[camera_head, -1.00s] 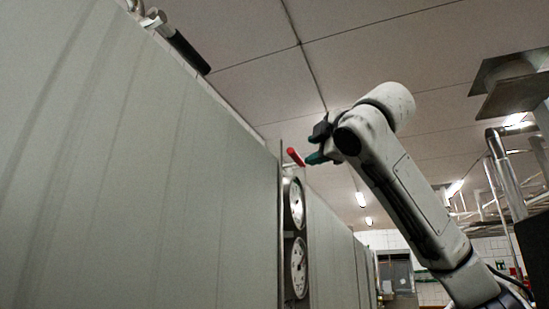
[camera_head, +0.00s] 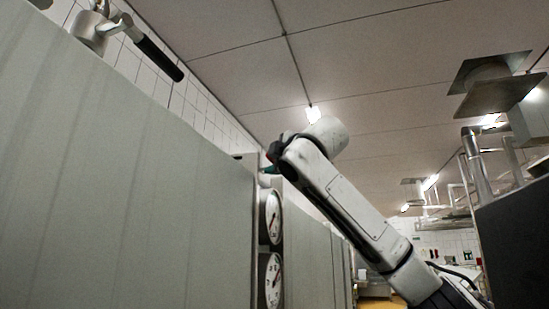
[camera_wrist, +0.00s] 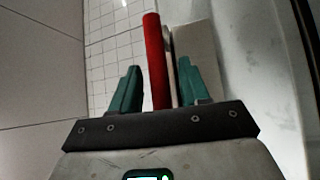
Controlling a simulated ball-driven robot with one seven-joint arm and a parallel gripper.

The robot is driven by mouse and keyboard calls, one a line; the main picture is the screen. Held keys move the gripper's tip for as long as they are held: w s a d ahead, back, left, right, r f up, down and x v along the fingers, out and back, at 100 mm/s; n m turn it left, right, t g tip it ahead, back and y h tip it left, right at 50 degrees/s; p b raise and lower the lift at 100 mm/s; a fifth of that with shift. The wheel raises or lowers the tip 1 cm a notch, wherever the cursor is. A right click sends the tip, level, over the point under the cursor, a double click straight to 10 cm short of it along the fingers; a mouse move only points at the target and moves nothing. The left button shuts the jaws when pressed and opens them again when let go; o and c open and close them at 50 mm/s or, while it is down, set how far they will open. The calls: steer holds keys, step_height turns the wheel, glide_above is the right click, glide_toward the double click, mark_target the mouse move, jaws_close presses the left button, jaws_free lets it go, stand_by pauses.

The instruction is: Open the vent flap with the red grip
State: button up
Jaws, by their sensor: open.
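The red grip (camera_wrist: 156,62) stands upright in the wrist view as a long bar between the two teal fingers of my gripper (camera_wrist: 158,82). A pale beige plate (camera_wrist: 196,52) shows just behind and to its right; I cannot tell whether this is the vent flap. My gripper is open, with one finger on each side of the grip, and a gap shows on both sides. In the head view my gripper (camera_head: 269,169) is at the top of the panel edge above the gauges, mostly hidden by my arm. The grip is hard to make out there.
Two round dial gauges (camera_head: 270,217) sit on the panel edge below my gripper. A large grey-green panel (camera_head: 130,200) fills the left. A metal fitting with a black handle (camera_head: 158,58) juts out at upper left. Pipes (camera_head: 476,165) and a dark cabinet (camera_head: 515,240) stand at right.

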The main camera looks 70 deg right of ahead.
jaws_close()
stand_by(0.4)
